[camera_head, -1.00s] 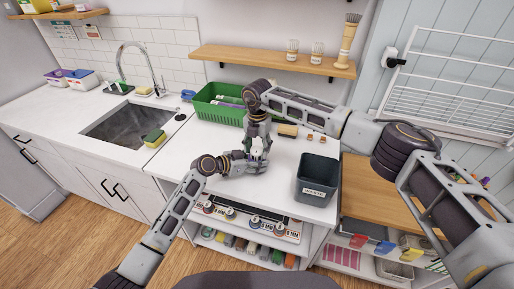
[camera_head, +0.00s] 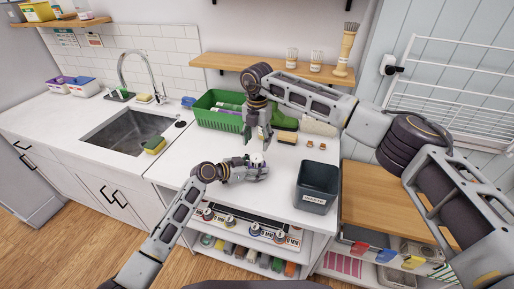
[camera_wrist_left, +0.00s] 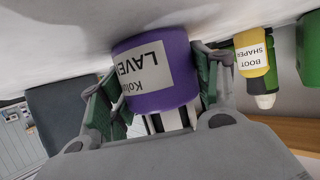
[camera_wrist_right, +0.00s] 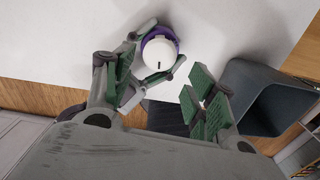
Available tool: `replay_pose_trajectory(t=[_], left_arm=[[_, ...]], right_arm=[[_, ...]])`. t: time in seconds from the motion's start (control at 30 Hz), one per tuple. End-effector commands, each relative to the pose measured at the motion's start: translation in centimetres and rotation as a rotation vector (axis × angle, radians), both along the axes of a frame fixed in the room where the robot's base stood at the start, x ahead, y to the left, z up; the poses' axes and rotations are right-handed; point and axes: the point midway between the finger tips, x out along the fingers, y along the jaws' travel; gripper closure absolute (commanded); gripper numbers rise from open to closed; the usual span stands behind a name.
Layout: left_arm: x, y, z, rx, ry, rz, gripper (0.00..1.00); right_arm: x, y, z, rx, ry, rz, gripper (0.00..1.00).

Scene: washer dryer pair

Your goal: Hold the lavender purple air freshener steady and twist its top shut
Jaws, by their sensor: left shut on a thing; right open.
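The lavender air freshener (camera_wrist_left: 155,85) is a purple jar with a white label, seen upside down in the left wrist view. My left gripper (camera_wrist_left: 160,100) is shut around its body. In the head view, my left gripper (camera_head: 258,172) holds it low over the white counter, its white top (camera_head: 257,158) facing up. The right wrist view shows the round white top (camera_wrist_right: 159,54) with a dark slot, inside a purple rim. My right gripper (camera_wrist_right: 163,95) is open and empty, above and apart from the top. Whether the top is fully closed cannot be told.
A dark waste bin (camera_head: 316,188) stands to the right on the counter. A green basket (camera_head: 219,122) with bottles and a brush (camera_head: 286,137) are behind. A yellow boot shaper bottle (camera_wrist_left: 252,58) shows in the left wrist view. The counter front left is clear.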

Motion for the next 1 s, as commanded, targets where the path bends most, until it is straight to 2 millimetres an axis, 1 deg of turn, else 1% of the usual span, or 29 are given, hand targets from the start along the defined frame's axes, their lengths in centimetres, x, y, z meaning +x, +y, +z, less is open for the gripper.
replay_pose_trajectory(t=[0.03, 0.1, 0.33, 0.5, 0.87, 0.9, 1.0], left_arm=[[0.0, 0.0, 0.0, 0.001, 0.0, 0.001, 0.64], [0.0, 0.0, 0.0, 0.001, 0.0, 0.001, 0.64], [0.0, 0.0, 0.0, 0.001, 0.0, 0.001, 0.64], [0.0, 0.0, 0.0, 0.001, 0.0, 0.001, 0.64], [0.0, 0.0, 0.0, 0.0, 0.0, 0.0, 0.64], [0.0, 0.0, 0.0, 0.0, 0.0, 0.0, 0.34], [0.0, 0.0, 0.0, 0.0, 0.0, 0.0, 0.21]], right_arm=[[0.0, 0.0, 0.8, 0.0, -0.001, 0.0, 0.44], [0.1, 0.0, 1.8, 0.001, -0.003, 0.0, 0.44], [0.0, 0.0, 4.0, 0.0, -0.001, 0.0, 0.44], [0.0, 0.0, 4.6, 0.0, 0.0, 0.0, 0.44], [0.0, 0.0, 4.6, 0.0, 0.0, 0.0, 0.44], [0.0, 0.0, 4.6, 0.0, 0.0, 0.0, 0.44], [0.0, 0.0, 4.6, 0.0, 0.0, 0.0, 0.44]])
